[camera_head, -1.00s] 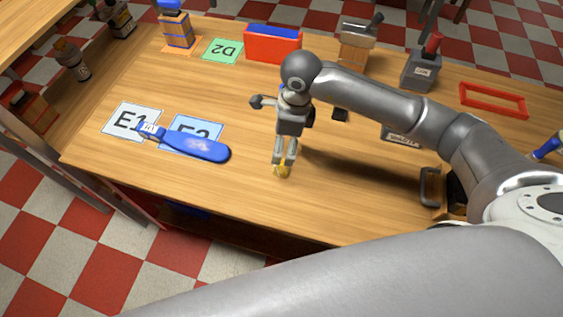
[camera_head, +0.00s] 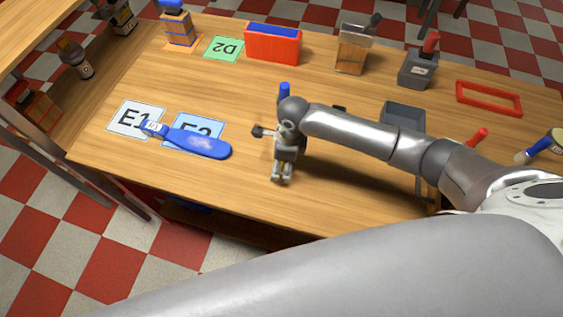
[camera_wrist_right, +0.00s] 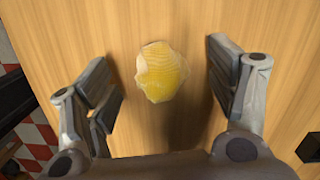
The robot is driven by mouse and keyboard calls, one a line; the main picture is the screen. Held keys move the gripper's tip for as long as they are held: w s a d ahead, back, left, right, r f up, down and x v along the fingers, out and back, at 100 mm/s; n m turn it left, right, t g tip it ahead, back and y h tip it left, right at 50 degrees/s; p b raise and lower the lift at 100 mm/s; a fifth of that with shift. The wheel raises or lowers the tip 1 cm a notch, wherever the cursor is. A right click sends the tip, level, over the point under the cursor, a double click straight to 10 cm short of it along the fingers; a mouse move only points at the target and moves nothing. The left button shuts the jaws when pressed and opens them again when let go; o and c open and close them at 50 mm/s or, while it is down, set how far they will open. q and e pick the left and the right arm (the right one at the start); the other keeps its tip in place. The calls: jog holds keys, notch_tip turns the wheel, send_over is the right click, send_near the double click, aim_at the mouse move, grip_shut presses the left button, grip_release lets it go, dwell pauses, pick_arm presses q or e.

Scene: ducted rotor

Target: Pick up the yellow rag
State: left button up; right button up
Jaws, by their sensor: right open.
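The yellow rag (camera_wrist_right: 161,72) lies crumpled on the wooden table, seen in the right wrist view. It sits between the two spread fingers of my right gripper, with bare wood visible on both sides, so no finger touches it in that view. In the head view my right gripper (camera_head: 282,179) points down at the table near its front edge, and it hides the rag. The right gripper is open and empty. My left gripper is not in view.
A blue brush-like tool (camera_head: 195,143) lies left of the gripper across the E1 card (camera_head: 122,115) and a blue card. A red bin (camera_head: 272,46), a wooden block holder (camera_head: 350,60), a grey box (camera_head: 417,70) and a red frame (camera_head: 488,98) stand farther back.

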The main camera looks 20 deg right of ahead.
jog(key=shift+c, duration=0.3)
jog(key=c, duration=1)
jog(key=shift+r, duration=0.2)
jog(key=shift+c, duration=0.3)
jog(key=shift+r, duration=0.2)
notch_tip(320, 180, up, 2)
jog(key=shift+r+b, duration=0.25)
jog(key=shift+b, duration=0.1)
jog(key=s+a+r+b, duration=0.4)
jog(key=s+a+r, duration=0.3)
jog(key=a, duration=0.5)
jog(key=shift+s+r, duration=0.3)
jog(key=shift+r, duration=1.1)
